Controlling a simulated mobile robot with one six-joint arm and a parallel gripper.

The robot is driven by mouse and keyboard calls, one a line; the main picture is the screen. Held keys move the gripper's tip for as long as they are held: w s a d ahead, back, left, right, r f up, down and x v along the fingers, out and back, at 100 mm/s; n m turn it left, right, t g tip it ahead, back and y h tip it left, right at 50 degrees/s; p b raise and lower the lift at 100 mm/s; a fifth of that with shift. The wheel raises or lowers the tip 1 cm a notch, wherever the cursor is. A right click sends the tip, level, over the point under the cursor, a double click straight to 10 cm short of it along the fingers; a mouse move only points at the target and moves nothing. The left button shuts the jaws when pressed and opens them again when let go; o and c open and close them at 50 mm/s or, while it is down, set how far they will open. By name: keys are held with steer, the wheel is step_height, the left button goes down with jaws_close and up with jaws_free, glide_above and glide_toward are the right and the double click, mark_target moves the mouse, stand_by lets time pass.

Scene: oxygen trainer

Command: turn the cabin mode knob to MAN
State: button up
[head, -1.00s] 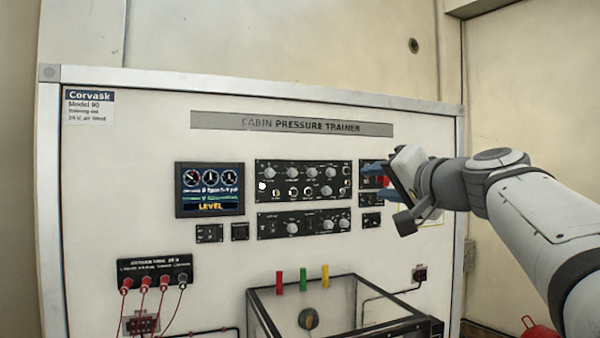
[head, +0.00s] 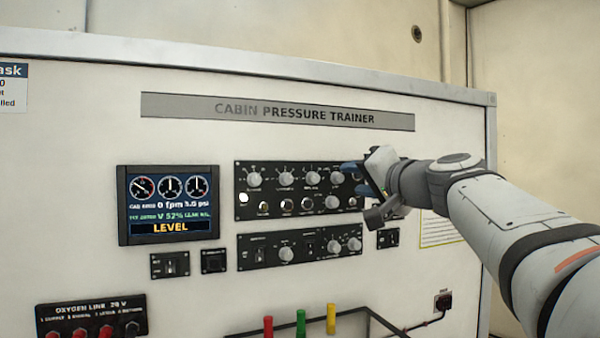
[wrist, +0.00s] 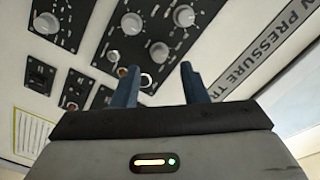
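A black upper control panel (head: 272,192) with several grey round knobs is on the white board. A second black panel (head: 262,253) with more knobs is below it. The labels are too small to read, so I cannot tell which knob is the cabin mode knob or where it points. My gripper (head: 355,179) is in front of the upper panel's right end and hides part of it. In the wrist view its two blue fingers (wrist: 160,84) are apart with nothing held. A round knob (wrist: 158,52) shows just beyond the gap between the fingertips.
A display (head: 171,204) reading LEVEL is left of the panels. Small switch modules (head: 170,265) are below it. Red, green and yellow upright pieces (head: 301,322) stand at the bottom. The board's surface above the panels is clear apart from the title strip (head: 278,111).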

mark_target(341, 178)
steer(key=p+x, duration=0.1)
steer(key=x, duration=0.3)
steer(key=shift+c, duration=0.6)
